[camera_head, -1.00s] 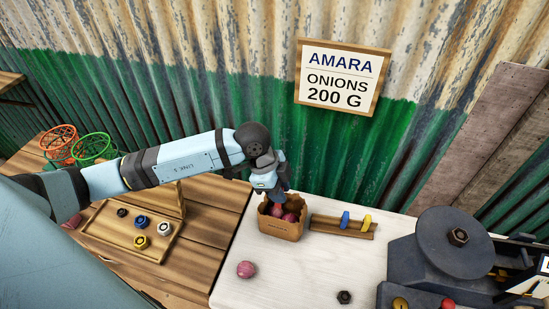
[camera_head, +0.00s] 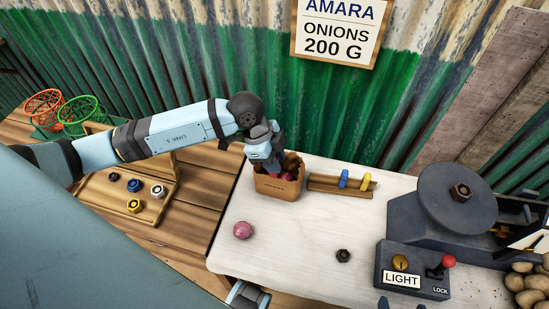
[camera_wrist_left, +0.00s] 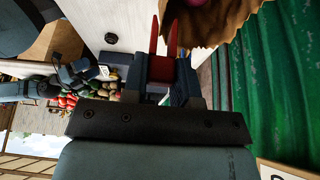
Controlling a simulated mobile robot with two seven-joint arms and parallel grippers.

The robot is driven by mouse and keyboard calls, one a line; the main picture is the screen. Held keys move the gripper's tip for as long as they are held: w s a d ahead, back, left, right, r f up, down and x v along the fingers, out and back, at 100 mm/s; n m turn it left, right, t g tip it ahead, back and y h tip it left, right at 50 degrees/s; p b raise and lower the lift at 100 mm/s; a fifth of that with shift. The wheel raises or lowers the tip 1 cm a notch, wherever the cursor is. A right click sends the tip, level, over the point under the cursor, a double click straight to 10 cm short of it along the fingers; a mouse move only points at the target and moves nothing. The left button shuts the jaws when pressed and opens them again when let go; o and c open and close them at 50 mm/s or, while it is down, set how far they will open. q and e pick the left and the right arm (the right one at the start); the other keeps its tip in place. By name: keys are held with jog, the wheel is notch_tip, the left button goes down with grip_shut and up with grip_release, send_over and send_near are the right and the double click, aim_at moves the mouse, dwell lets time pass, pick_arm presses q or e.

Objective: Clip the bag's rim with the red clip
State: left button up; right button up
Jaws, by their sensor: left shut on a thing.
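The brown paper bag (camera_head: 277,187) stands open on the white table with several purple-red onions inside. My left gripper (camera_head: 275,166) is at the back left of its rim, pointing down. In the left wrist view my left gripper (camera_wrist_left: 165,78) is shut on the red clip (camera_wrist_left: 173,45), whose two jaws stand apart and point towards the bag. The bag's jagged rim (camera_wrist_left: 215,28) is close beside the jaws; I cannot tell whether it lies between them. The clip is hidden in the head view.
A wooden rail (camera_head: 325,184) with a blue clip (camera_head: 344,178) and a yellow clip (camera_head: 365,181) lies right of the bag. A loose onion (camera_head: 242,230) and a dark nut (camera_head: 343,256) lie in front. The dark scale (camera_head: 455,212) stands at right; a corrugated wall is behind.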

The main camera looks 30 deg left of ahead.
pick_arm(q)
jog(key=shift+f+b, duration=0.85)
jog(key=shift+f, duration=1.45)
jog(key=o, duration=1)
jog(key=shift+c, duration=0.2)
jog(key=v, duration=1.4)
jog(key=shift+p, duration=0.3)
notch_tip(320, 180, up, 7)
jog(key=p, duration=0.6)
